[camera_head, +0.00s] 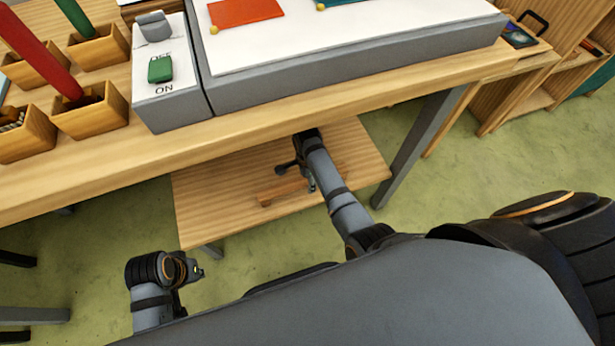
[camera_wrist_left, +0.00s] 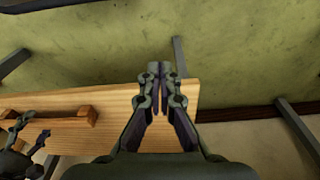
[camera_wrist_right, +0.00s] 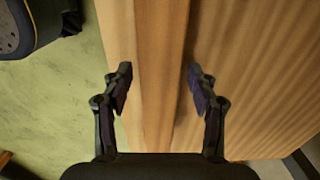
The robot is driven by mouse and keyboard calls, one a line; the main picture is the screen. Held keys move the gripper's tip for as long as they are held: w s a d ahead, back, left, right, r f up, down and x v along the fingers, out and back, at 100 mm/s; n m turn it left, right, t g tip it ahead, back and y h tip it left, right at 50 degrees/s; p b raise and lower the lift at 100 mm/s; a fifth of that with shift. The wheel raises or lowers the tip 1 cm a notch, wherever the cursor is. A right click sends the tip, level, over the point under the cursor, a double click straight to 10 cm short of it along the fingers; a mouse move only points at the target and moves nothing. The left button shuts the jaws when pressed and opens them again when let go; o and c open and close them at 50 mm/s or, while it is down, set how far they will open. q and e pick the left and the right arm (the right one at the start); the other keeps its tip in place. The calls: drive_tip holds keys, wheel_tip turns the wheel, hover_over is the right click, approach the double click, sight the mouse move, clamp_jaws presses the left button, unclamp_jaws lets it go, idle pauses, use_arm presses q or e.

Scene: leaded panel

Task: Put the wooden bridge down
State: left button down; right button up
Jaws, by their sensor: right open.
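The wooden bridge (camera_head: 283,191), a brown bar with a raised block at its end, rests on the low wooden board (camera_head: 215,215) under the workbench. In the left wrist view the bridge (camera_wrist_left: 62,122) lies along the board's left part. My right gripper (camera_head: 308,180) is over the bridge; in the right wrist view its open fingers (camera_wrist_right: 160,85) stand either side of a long wooden bar, apparently the bridge (camera_wrist_right: 160,50). I cannot tell whether they touch it. My left gripper (camera_head: 190,270) is empty, left of the board in the head view; its fingertips (camera_wrist_left: 162,70) are together.
The workbench edge (camera_head: 270,115) passes above my right arm. On it are a grey switch box (camera_head: 180,100), a white-topped light panel (camera_head: 350,40) and wooden bins (camera_head: 95,115) with coloured rods. A grey bench leg (camera_head: 415,145) stands right of the board. Green floor is open around.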

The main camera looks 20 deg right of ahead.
drive_tip(key=shift+r, duration=0.3)
wheel_tip(320, 180, up, 3)
drive_tip(key=p, duration=0.4)
drive_tip(key=shift+r, duration=0.1)
use_arm(q)
drive_tip(key=s+a+f+y+p, duration=0.1)
drive_tip(key=s+a+f, duration=0.1)
drive_tip(key=f, duration=0.7)
drive_tip(key=s+a+f+p, duration=0.2)
drive_tip(key=a+f, duration=0.1)
drive_tip(key=f, duration=0.6)
use_arm(e)
wheel_tip(320, 180, up, 2)
drive_tip(key=shift+r, duration=0.5)
use_arm(q)
drive_tip(key=s+f+p, duration=0.2)
drive_tip(key=s+p, duration=0.4)
drive_tip(key=s, duration=0.6)
drive_tip(key=shift+s+a+p, duration=0.2)
drive_tip(key=shift+a+p, duration=0.1)
drive_tip(key=shift+a, duration=0.05)
use_arm(e)
wheel_tip(320, 180, up, 6)
drive_tip(key=shift+f, duration=0.25)
use_arm(q)
drive_tip(key=shift+f, duration=0.1)
use_arm(e)
drive_tip(key=shift+f, duration=0.1)
